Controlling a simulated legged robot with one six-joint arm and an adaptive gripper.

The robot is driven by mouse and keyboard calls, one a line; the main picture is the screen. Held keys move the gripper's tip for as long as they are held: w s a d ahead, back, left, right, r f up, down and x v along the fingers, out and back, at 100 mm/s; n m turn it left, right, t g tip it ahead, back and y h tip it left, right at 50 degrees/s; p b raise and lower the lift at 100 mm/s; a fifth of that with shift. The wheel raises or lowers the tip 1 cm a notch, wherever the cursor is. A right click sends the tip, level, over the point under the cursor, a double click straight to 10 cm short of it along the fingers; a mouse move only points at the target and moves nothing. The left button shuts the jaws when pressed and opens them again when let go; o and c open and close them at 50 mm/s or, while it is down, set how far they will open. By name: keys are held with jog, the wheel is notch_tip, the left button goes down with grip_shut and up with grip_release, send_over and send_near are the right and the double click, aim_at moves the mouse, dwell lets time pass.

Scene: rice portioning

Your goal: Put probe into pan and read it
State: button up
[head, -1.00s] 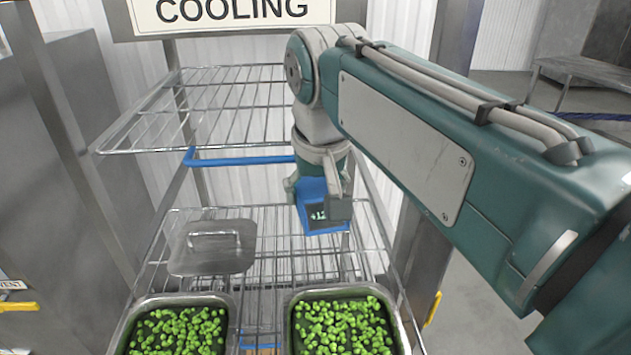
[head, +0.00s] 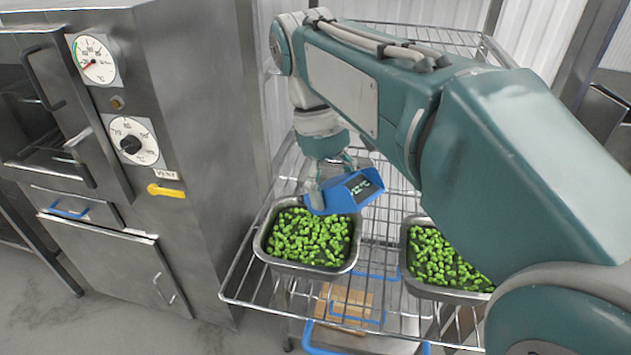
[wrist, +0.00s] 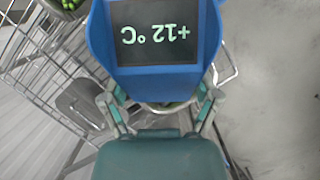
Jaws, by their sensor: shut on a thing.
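My gripper (head: 322,187) is shut on the blue probe (head: 347,193) above the back right edge of the left pan (head: 343,266). The left pan holds green pieces that look like vegetables. The probe (wrist: 98,35) fills the top middle of the wrist view, and its dark display reads +12 °C, upside down there. The probe's tip is hidden, so I cannot tell whether it touches the food. A second pan (head: 411,284) with the same green food stands to the right, partly behind my arm.
Both pans stand on a wire rack shelf (head: 378,262), with another wire shelf (head: 440,38) above. A grey lid (wrist: 82,103) lies left of my gripper in the wrist view.

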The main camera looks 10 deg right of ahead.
jog(key=shift+d+f, duration=0.75)
jog(key=shift+d, duration=0.1)
jog(key=a+f, duration=0.3)
jog(key=shift+a, duration=0.2)
jog(key=shift+f, duration=0.35)
jog(key=d+f, duration=0.2)
jog(key=f, duration=0.1)
jog(key=shift+d+f, duration=0.15)
jog(key=shift+a+f, duration=0.45)
jog(key=shift+a, duration=0.4)
jog(key=shift+d, duration=0.65)
